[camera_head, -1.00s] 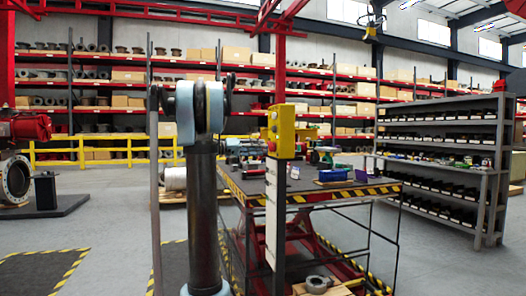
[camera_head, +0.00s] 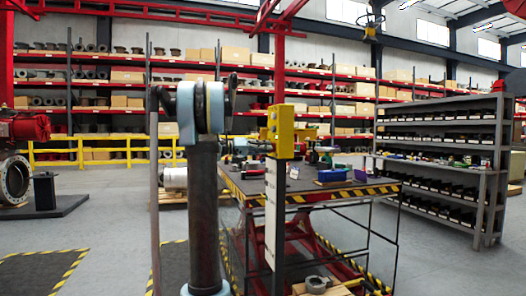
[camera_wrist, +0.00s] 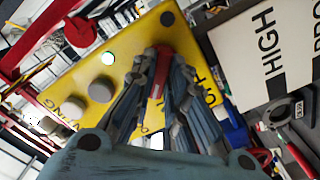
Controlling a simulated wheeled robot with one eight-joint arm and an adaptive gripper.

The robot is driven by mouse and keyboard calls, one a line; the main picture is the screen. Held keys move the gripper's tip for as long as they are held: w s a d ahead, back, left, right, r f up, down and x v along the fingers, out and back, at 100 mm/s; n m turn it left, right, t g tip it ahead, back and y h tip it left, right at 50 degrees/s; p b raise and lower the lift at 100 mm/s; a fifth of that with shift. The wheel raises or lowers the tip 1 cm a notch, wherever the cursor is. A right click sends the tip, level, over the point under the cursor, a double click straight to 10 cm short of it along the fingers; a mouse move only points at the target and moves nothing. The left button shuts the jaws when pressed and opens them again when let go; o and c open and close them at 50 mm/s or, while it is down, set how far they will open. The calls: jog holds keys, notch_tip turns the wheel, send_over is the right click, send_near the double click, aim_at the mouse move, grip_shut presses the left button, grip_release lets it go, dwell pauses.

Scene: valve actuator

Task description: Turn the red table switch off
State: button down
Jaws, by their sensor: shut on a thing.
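The red switch (camera_wrist: 156,88) is a narrow red lever on the yellow control panel (camera_wrist: 125,72), seen in the wrist view. My gripper (camera_wrist: 158,56) has its fingers closed on either side of the lever, at the panel's face. The fingers cover part of the lever and some of the black lettering beside it, so its exact setting cannot be read. In the head view the yellow control box (camera_head: 283,130) stands on a post at the table's near side. My gripper cannot be made out clearly there.
Behind the box is a hazard-striped table (camera_head: 320,195) with tools. Grey shelving (camera_head: 440,150) stands right.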

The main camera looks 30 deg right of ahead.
jog(key=shift+n, duration=0.4)
jog(key=shift+w+f+n, duration=0.1)
jog(key=shift+n, duration=3.95)
jog(key=shift+f+n, duration=0.1)
jog(key=shift+n, duration=3.95)
jog(key=c, duration=1.6)
grip_release()
jog(key=shift+a, duration=0.1)
jog(key=v, duration=1.2)
